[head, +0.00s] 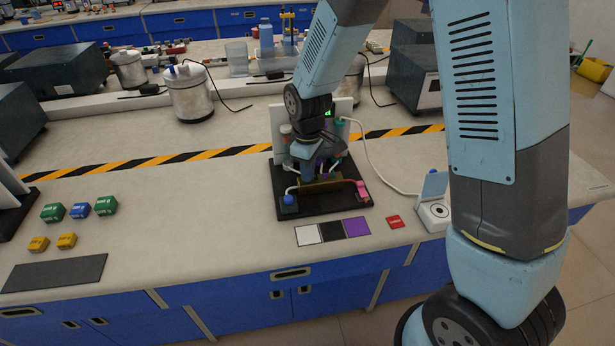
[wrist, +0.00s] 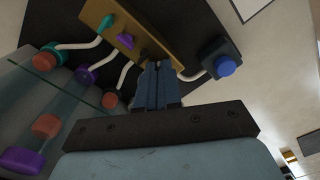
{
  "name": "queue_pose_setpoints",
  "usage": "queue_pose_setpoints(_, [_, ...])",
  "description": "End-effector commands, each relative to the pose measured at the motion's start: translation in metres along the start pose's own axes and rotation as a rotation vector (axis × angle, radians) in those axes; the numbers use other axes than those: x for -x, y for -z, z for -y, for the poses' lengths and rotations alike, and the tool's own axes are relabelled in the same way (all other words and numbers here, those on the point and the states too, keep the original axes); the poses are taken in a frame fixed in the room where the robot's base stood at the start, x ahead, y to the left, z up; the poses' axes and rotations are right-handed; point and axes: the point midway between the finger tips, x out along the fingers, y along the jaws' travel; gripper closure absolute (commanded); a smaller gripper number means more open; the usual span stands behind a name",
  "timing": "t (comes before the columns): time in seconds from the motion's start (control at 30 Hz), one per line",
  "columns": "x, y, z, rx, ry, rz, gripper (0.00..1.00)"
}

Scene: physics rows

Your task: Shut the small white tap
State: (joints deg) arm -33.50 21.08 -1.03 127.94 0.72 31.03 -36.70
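The rig on a black base (head: 322,207) carries an ochre block, seen in the wrist view (wrist: 128,38), with a teal tap (wrist: 106,22) and a purple tap (wrist: 125,42). I cannot make out a small white tap; the part of the block behind my fingertips is hidden. My gripper (wrist: 160,68) has its two blue fingers together, pointing at the block's near end. Whether anything is pinched between the tips cannot be seen. In the head view my wrist hides much of the rig.
A blue knob (wrist: 226,66) on a dark box stands close right of my fingers. A pink part (head: 362,188) sits at the rig's right.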

Motion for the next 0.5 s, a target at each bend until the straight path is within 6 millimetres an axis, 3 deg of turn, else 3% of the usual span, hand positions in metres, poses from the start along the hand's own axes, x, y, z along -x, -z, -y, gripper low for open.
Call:
queue_pose_setpoints(0.17, [0.0004, 0.0009, -0.0011, -0.029, -0.002, -0.003, 1.00])
queue_pose_setpoints(0.5, [0.0005, 0.0011, -0.0011, -0.383, -0.002, -0.003, 1.00])
